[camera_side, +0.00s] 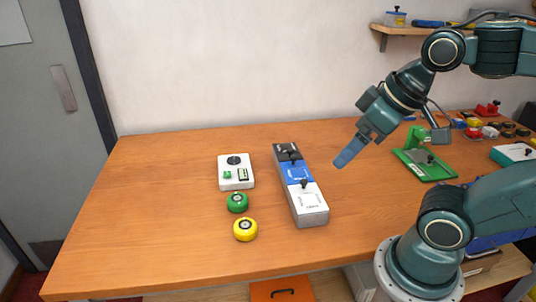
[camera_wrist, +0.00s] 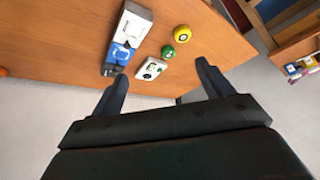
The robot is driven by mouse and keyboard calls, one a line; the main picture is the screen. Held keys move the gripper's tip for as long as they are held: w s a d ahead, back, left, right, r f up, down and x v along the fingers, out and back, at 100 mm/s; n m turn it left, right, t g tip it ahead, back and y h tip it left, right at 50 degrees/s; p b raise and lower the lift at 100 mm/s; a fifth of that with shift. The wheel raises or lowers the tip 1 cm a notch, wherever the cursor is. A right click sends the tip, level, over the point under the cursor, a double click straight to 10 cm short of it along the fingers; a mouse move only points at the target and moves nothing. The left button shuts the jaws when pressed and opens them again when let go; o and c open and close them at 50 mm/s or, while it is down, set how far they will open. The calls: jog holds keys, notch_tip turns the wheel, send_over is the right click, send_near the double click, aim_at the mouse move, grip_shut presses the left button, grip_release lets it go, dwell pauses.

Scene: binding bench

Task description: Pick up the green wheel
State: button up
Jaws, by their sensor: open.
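The green wheel (camera_side: 238,202) lies on the wooden bench, between a white plate and the yellow wheel (camera_side: 245,229). In the wrist view the green wheel (camera_wrist: 168,51) shows beyond my fingertips, with the yellow wheel (camera_wrist: 182,33) farther up. My gripper (camera_side: 344,158) is in the air above the bench, to the right of the long block and well apart from the green wheel. In the wrist view my gripper (camera_wrist: 162,80) has its two fingers spread wide with nothing between them that it touches.
The white plate (camera_side: 236,180) with a dark round spot and green parts lies behind the green wheel. A long block in grey, blue and white (camera_side: 308,203) lies to its right. A green fixture (camera_side: 425,163) stands farther right. The bench's left side is clear.

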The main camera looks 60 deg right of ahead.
jog(key=w+d+f+n+g+y, duration=0.1)
jog(key=w+f+n, duration=0.3)
jog(key=w, duration=0.8)
jog(key=w+d+f+n+g+y, duration=0.1)
jog(key=w+f+n, duration=0.3)
jog(key=w+f, duration=0.5)
jog(key=shift+w+d+f+y, duration=0.25)
jog(key=shift+w+d+y, duration=0.25)
jog(key=shift+w, duration=1.4)
send_over(237, 197)
jog(key=s+d, duration=0.2)
jog(key=shift+w+a+f, duration=0.1)
jog(key=shift+a+f, duration=0.05)
jog(key=shift+f, duration=1.85)
jog(key=shift+a+f, duration=0.1)
jog(key=shift+f, duration=1.85)
jog(key=shift+f, duration=0.15)
